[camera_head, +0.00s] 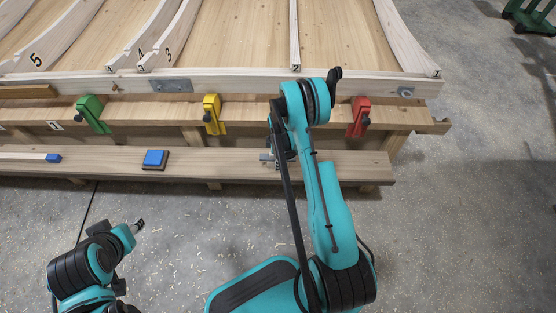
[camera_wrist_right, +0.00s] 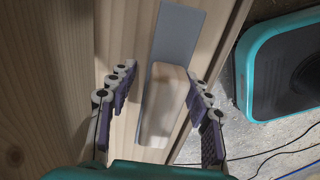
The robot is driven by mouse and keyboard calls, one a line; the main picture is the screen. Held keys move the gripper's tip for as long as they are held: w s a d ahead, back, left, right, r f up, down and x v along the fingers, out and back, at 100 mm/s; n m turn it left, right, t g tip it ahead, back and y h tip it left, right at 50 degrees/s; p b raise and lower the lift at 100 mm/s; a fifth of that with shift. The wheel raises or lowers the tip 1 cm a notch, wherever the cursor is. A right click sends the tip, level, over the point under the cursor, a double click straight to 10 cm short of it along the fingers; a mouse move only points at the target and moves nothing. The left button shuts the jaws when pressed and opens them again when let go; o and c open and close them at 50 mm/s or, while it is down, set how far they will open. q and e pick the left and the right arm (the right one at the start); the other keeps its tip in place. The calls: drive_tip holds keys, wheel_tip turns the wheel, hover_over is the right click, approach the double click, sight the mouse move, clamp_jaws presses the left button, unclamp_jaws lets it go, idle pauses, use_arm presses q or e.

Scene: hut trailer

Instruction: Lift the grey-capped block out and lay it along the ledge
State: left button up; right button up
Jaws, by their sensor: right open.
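In the right wrist view a long grey face (camera_wrist_right: 179,32) lies on the wooden ledge, with a pale wooden piece with rounded corners (camera_wrist_right: 166,98) over its lower part. I take these as the grey-capped block; how they join is unclear. My right gripper (camera_wrist_right: 161,97) is open, its fingers on either side of the pale piece, apparently not closed on it. In the head view my right gripper (camera_head: 273,160) is low over the ledge (camera_head: 231,165), mostly hidden by my arm. My left gripper (camera_head: 139,224) is over the floor at lower left, its fingers too small to judge.
A blue-topped block (camera_head: 155,158) sits on the ledge further left, and a blue-ended strip (camera_head: 52,158) lies at far left. Green (camera_head: 92,114), yellow (camera_head: 213,115) and red (camera_head: 360,117) clamps line the beam behind. The ledge between the blue-topped block and my right gripper is clear.

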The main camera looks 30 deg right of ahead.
wheel_tip(320, 180, up, 12)
drive_tip(key=shift+f, duration=0.1)
idle(0.7)
drive_tip(key=s+a+r+m+t, duration=0.2)
drive_tip(key=s+a+r+m, duration=0.15)
drive_tip(key=r, duration=0.65)
drive_tip(key=s+a+r+m+t, duration=0.1)
drive_tip(key=s+a+r+m, duration=0.1)
drive_tip(key=a+r, duration=0.5)
drive_tip(key=s+a+r+m+t, duration=0.2)
drive_tip(key=s+r+m, duration=0.1)
drive_tip(key=s, duration=0.3)
drive_tip(key=s+a+r+m+t, duration=0.2)
drive_tip(key=s+a+r+m, duration=0.1)
drive_tip(key=s+r, duration=0.2)
drive_tip(key=shift+s, duration=1.25)
